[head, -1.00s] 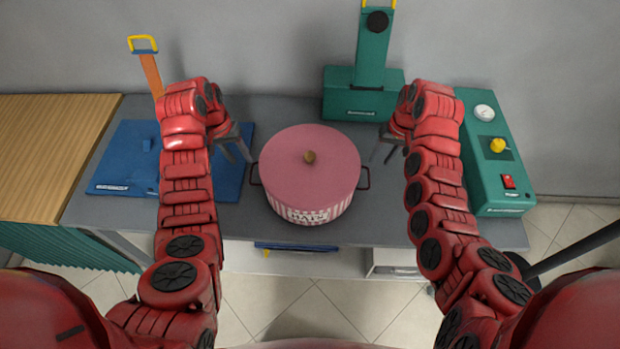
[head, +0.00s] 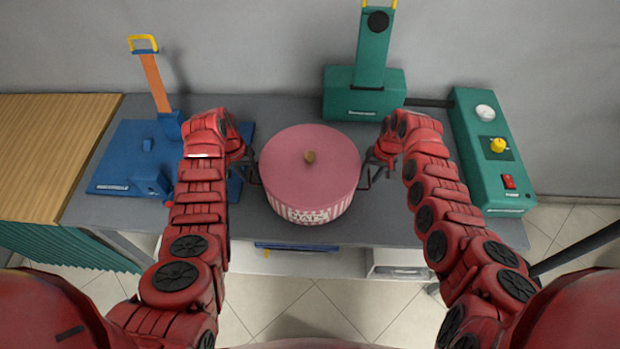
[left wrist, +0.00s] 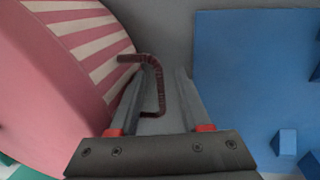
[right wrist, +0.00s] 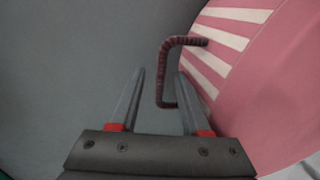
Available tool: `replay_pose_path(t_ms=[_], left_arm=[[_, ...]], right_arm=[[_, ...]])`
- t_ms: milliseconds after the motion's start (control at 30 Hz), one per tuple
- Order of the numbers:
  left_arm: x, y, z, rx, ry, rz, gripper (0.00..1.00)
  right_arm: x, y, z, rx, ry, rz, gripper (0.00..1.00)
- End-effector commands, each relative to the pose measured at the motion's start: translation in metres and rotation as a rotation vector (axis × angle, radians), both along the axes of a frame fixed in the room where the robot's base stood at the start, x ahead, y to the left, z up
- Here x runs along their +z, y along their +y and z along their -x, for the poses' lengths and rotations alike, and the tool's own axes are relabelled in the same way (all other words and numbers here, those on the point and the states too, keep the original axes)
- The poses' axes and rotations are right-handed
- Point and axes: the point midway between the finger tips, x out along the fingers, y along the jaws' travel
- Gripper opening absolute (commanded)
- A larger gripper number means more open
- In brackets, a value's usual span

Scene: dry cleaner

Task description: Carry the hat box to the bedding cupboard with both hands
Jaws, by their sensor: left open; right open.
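The pink round hat box (head: 310,180) with a striped side and a knob on its lid stands upright on the grey table. It has a dark handle on each side. My left gripper (head: 249,172) is open at its left side; in the left wrist view the left handle's outer bar (left wrist: 158,85) shows between the open fingers (left wrist: 160,100). My right gripper (head: 372,170) is open at the right side; the right handle's outer bar (right wrist: 162,75) shows between its fingers (right wrist: 160,100). Neither gripper is closed on a handle. I see no bedding cupboard.
A blue press with an orange lever (head: 154,85) stands left on the grey table (head: 290,110). A green machine (head: 363,95) stands behind the box, and a green control unit (head: 490,160) to the right. A wooden-topped counter (head: 45,150) adjoins at left.

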Motion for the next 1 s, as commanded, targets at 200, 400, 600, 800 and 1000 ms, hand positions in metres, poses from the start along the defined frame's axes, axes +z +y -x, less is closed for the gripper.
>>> replay_pose_path(t_ms=[200, 400, 600, 800, 1000], left_arm=[[0.0001, -0.0001, 0.0000, 0.000, 0.000, 0.000, 0.22], [0.0002, -0.0001, 0.0000, 0.000, 0.000, 0.000, 0.00], [0.0002, 0.0000, 0.0000, 0.000, 0.000, 0.000, 0.00], [0.0003, 0.0001, -0.0001, 0.000, 0.000, 0.000, 0.00], [0.0003, 0.0001, -0.0001, 0.000, 0.000, 0.000, 0.00]], right_arm=[[0.0001, -0.0001, 0.0000, 0.000, 0.000, 0.000, 0.21], [0.0001, -0.0002, 0.0000, 0.000, 0.000, 0.000, 0.00], [0.0001, -0.0002, 0.0001, 0.000, 0.000, 0.000, 0.00], [0.0001, -0.0003, 0.0000, 0.000, 0.000, 0.000, 0.00], [0.0002, -0.0004, 0.0000, 0.000, 0.000, 0.001, 0.00]])
